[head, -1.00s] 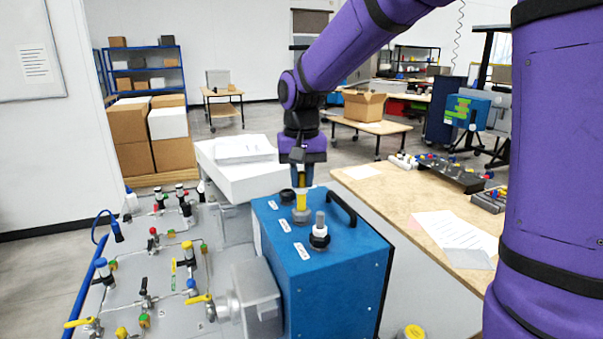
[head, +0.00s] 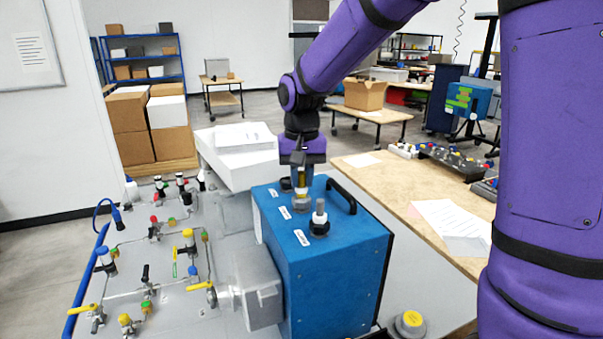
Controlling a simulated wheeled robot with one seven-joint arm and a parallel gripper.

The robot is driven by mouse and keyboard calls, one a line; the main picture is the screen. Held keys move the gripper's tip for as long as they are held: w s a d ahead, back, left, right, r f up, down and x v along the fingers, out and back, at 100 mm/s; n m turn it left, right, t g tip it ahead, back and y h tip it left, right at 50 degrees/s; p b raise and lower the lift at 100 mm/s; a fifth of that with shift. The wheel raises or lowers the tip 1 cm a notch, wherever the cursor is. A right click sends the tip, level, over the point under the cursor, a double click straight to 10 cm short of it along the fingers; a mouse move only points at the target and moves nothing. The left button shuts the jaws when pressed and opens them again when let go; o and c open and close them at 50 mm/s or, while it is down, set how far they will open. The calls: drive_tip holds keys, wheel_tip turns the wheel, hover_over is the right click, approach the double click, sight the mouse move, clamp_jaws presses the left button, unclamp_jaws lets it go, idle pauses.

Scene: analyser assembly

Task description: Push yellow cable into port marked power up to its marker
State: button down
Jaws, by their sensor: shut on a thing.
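The blue analyser box (head: 345,247) has a row of ports on its top, each beside a white label too small to read. My gripper (head: 302,178) is directly above this port, shut on the cable. The marker on the cable cannot be made out. The far port is partly hidden behind my gripper.
A black handle (head: 341,195) rises from the box top, right of the ports. Left is a grey panel (head: 190,325) with valves and pipes. A wooden table (head: 395,200) with papers is at right. White boxes (head: 238,160) stand behind the analyser.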

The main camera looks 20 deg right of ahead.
drive_tip(key=shift+f, duration=0.25)
drive_tip(key=c, duration=0.9)
unclamp_jaws()
drive_tip(key=shift+c, duration=0.2)
drive_tip(key=shift+r, duration=3.55)
